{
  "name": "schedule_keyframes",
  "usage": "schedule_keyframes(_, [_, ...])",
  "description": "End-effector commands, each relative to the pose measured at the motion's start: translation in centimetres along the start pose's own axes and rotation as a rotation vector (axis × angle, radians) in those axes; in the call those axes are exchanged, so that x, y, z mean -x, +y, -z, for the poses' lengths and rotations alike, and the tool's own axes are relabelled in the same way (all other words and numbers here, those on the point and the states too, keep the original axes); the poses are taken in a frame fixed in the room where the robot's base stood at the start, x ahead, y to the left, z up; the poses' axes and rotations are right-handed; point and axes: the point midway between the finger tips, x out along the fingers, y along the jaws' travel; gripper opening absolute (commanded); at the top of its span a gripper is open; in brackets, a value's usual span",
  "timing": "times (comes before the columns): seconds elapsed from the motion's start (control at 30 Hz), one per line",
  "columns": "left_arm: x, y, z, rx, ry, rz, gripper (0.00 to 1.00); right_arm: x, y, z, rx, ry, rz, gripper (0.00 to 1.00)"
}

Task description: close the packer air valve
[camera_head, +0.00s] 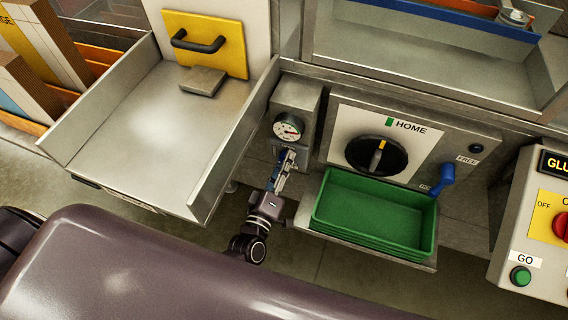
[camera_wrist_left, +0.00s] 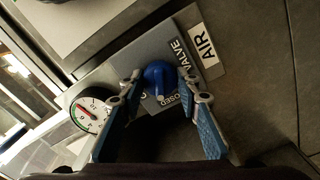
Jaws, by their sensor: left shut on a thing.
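The air valve's blue handle (camera_wrist_left: 160,76) sits on a grey panel in the left wrist view, between my left fingers. Beside it are the words AIR VALVE (camera_wrist_left: 203,50) and a partly covered word ending in OSED. My left gripper (camera_wrist_left: 161,88) is shut on the blue handle, one finger on each side. In the head view, my left gripper (camera_head: 288,157) is at the front of the valve box (camera_head: 296,97), just below the gauge, and hides most of the handle. My right gripper is not in view.
A round pressure gauge (camera_head: 288,127) is just above the handle. A green tray (camera_head: 374,215) and a black HOME dial (camera_head: 376,155) are to the right, with another blue lever (camera_head: 447,180). A metal chute (camera_head: 150,120) is on the left.

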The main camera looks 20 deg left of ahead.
Motion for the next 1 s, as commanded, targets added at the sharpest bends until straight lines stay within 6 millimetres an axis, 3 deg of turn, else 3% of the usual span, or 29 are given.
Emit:
schedule_keyframes(0.5, [0.0,-0.2,-0.1,0.397,0.0,0.001,0.06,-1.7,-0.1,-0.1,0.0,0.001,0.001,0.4])
schedule_keyframes(1.0, [0.1,-0.1,0.0,0.513,0.0,0.002,0.06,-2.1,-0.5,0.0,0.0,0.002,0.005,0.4])
